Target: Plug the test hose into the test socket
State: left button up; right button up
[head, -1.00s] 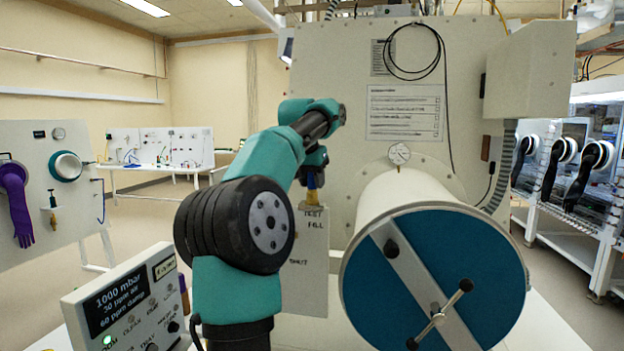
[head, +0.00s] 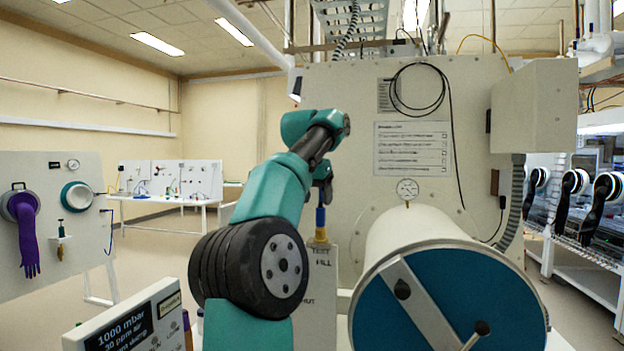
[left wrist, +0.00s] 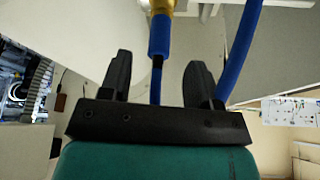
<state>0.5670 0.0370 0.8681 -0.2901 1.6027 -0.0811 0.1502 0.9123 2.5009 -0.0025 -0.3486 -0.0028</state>
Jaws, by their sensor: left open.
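The test hose's blue end (head: 320,216) stands upright on a brass fitting (head: 319,237), directly above the label "TEST" on a pale panel (head: 319,285). The blue sleeve (left wrist: 160,36) meets the brass fitting (left wrist: 161,7) in the left wrist view; how deep it sits is hidden. My left gripper (head: 322,198) is just above the hose end. In the left wrist view my left gripper (left wrist: 158,72) is open, with the thin hose between its fingers and a gap on both sides. Another length of blue hose (left wrist: 243,45) passes outside the right-hand finger. My right gripper is not in view.
A large white cylinder with a blue door (head: 455,300) stands close to the right of the panel. A control box (head: 130,325) reading 1000 mbar is at the lower left. A glove panel (head: 60,215) stands farther left.

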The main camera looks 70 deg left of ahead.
pick_arm(q)
jog(key=shift+v, duration=2.75)
